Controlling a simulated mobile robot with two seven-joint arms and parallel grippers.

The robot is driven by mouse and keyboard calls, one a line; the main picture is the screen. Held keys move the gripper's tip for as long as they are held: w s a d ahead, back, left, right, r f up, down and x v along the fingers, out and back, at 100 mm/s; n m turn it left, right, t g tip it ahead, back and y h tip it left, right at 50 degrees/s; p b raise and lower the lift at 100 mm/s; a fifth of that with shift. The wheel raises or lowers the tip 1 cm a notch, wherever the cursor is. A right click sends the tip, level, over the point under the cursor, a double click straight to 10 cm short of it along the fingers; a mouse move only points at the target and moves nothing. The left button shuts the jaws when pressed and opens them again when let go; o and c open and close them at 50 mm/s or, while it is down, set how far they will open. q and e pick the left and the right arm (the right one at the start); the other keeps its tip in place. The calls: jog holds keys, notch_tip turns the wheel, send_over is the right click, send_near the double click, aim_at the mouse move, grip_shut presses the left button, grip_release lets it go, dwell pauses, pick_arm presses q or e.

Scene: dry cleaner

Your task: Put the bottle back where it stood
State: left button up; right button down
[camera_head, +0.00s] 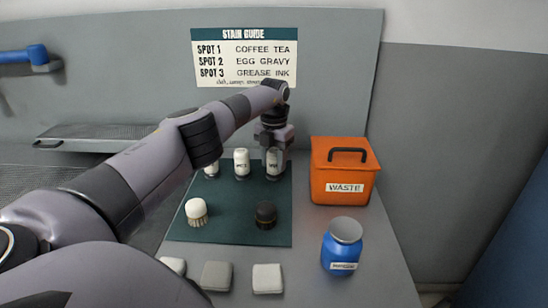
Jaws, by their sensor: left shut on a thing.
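My left gripper (273,172) is at the back right of the dark green mat (240,218). It is shut on a white bottle (273,158) with a dark label, the rightmost in a row of bottles. The bottle looks upright; whether its base touches the mat is hard to tell. A second white bottle (241,162) stands just left of it. A third white bottle (211,169) is partly hidden behind my left arm. My right gripper is not in view.
An orange WASTE bin (345,172) stands right of the mat. A blue jar (342,246) is at the front right. A white-topped brush (196,211) and a black round brush (265,214) sit on the mat. Pale blocks (267,278) lie in front. A stain guide (245,57) hangs behind.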

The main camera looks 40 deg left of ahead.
pick_arm(q)
jog(key=shift+f, duration=0.2)
jog(key=o, duration=1.1)
jog(key=shift+c, duration=0.2)
jog(key=shift+f+b, duration=0.1)
jog(key=shift+b, duration=0.4)
jog(key=r, duration=0.5)
jog(key=d+r, duration=0.1)
jog(key=r, duration=0.1)
jog(key=shift+r+b, duration=0.25)
jog(key=shift+b, duration=0.1)
